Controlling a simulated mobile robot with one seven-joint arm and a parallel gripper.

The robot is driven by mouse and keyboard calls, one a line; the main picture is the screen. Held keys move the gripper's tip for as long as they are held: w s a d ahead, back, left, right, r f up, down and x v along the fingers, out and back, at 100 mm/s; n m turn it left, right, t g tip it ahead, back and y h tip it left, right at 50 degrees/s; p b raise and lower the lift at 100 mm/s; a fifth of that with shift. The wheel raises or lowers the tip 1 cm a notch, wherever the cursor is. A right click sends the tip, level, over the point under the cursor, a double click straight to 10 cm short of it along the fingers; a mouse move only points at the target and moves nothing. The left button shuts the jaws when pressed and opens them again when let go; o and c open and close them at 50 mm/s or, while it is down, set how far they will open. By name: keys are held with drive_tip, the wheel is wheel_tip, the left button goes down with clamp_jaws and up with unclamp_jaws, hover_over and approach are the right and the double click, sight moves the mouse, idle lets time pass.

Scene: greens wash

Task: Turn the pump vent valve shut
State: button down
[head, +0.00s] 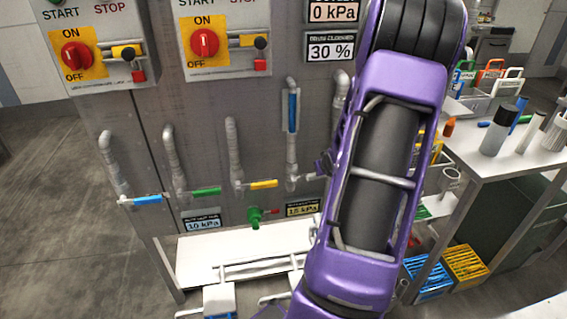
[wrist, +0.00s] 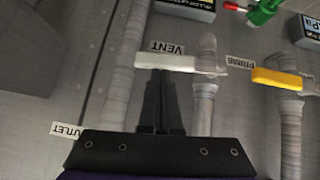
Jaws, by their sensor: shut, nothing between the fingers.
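The vent valve's white lever (wrist: 165,62) lies level in the wrist view, crosswise to its upright grey pipe (wrist: 205,105), beside the upside-down VENT label (wrist: 167,47). My gripper (wrist: 160,76) is shut and empty. Its fingertips reach the lever's edge; I cannot tell whether they touch it. In the head view my purple arm covers most of this spot and my fingers cannot be made out. A short pale piece (head: 309,178) beside the arm seems to be part of the lever.
The neighbouring yellow lever (wrist: 276,78), labelled PRIME, is level; it also shows in the head view (head: 263,184). Green (head: 205,191) and blue (head: 147,200) levers lie further left. A green spout (head: 255,216) is below. A table (head: 490,160) stands right.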

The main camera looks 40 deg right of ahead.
drive_tip(key=shift+s+d+f+p, duration=0.1)
drive_tip(key=shift+d+f+p, duration=0.1)
drive_tip(key=shift+f+p, duration=0.25)
idle(0.3)
